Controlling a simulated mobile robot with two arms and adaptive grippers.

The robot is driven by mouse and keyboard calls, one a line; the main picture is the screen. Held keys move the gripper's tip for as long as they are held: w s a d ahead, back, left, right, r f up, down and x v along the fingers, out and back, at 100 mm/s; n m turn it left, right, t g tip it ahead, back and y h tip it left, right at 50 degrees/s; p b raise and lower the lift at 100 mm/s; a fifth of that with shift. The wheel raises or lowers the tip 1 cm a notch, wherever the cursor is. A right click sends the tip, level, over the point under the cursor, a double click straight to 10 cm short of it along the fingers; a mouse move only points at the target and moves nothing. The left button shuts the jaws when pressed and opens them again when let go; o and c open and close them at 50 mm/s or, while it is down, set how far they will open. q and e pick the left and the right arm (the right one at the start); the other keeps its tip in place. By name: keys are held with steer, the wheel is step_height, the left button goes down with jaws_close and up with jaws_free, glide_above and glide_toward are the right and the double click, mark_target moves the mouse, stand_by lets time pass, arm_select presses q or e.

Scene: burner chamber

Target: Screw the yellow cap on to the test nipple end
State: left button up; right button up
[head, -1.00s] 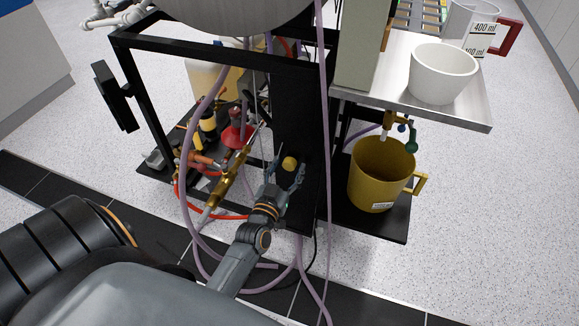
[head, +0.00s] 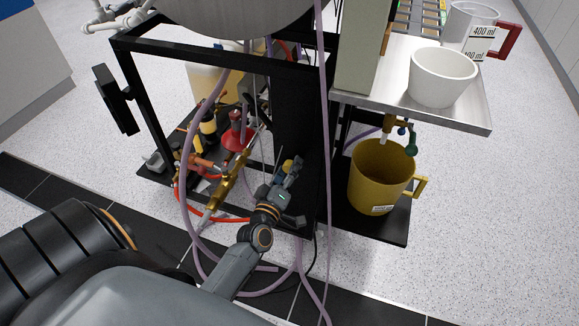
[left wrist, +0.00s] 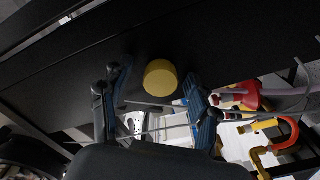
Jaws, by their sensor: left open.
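The yellow cap (head: 288,164) is on the black lower shelf of the frame, partly hidden by my gripper in the head view. In the left wrist view the cap (left wrist: 160,77) lies between the lines of the two fingers, with gaps on both sides. My left gripper (head: 288,172) is open and empty, with its fingers pointing at the cap. In the left wrist view the gripper (left wrist: 153,84) has its blue-grey fingers spread. A brass fitting (head: 229,181) slants up beside the gripper on the left. I cannot tell which part is the test nipple. My right gripper is out of view.
Black frame bars (head: 220,52) enclose the shelf. A purple hose (head: 186,180) and an orange-red hose (head: 218,219) run left of my gripper. A red conical part (head: 237,137) stands behind. A yellow mug (head: 379,178) stands on the right shelf, below a metal tray (head: 462,108).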

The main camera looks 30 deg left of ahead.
arm_select(q)
steer(key=shift+n, duration=0.8)
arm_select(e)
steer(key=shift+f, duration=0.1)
arm_select(q)
steer(key=n+b, duration=0.1)
steer(key=n, duration=0.4)
steer(key=shift+f, duration=0.1)
steer(key=n+b, duration=0.1)
steer(key=n, duration=0.3)
steer(key=shift+n, duration=0.5)
jaws_close()
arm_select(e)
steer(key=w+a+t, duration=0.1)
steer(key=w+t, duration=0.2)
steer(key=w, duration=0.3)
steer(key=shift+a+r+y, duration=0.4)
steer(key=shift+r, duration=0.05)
arm_select(q)
steer(key=shift+r, duration=0.2)
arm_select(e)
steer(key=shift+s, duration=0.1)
